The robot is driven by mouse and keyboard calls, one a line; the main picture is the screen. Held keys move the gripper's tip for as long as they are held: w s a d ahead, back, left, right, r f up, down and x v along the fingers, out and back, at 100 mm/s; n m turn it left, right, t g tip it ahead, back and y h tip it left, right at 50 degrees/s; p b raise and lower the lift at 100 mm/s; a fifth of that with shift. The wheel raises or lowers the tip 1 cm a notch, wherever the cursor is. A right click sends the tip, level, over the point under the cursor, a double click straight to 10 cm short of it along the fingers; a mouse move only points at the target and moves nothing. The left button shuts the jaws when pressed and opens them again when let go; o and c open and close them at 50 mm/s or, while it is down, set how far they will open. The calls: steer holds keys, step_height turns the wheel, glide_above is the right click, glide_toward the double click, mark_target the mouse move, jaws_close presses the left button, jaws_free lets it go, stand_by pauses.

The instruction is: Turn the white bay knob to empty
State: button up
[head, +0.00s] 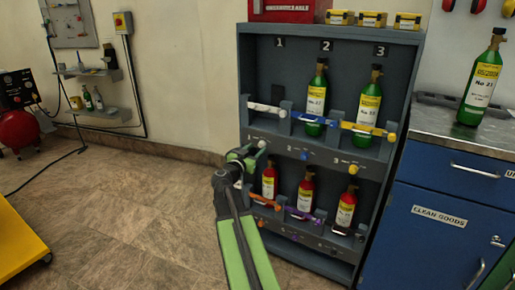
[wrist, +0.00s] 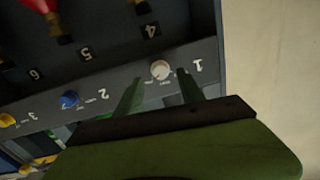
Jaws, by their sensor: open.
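The white bay knob (wrist: 160,69) is on the shelf strip beside the label 1 in the wrist view; its setting is too small to read. In the head view it shows as a small pale spot (head: 262,143) at the rack's left side. My gripper (wrist: 161,77) is open, with one finger on each side of the knob's near edge. I cannot tell whether either finger touches it. In the head view my gripper (head: 245,156) is at the rack's left front. Above, bay 1 has a white bar (head: 266,109) and no bottle.
A blue knob (wrist: 69,99) and a yellow knob (wrist: 7,120) sit along the same strip. The grey rack (head: 246,60) holds green bottles above and red bottles below. A blue cabinet (head: 425,240) stands at right. The floor at left is mostly clear.

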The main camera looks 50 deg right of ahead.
mark_target(261, 145)
steer(key=shift+x, duration=1.15)
steer(key=shift+c, duration=0.4)
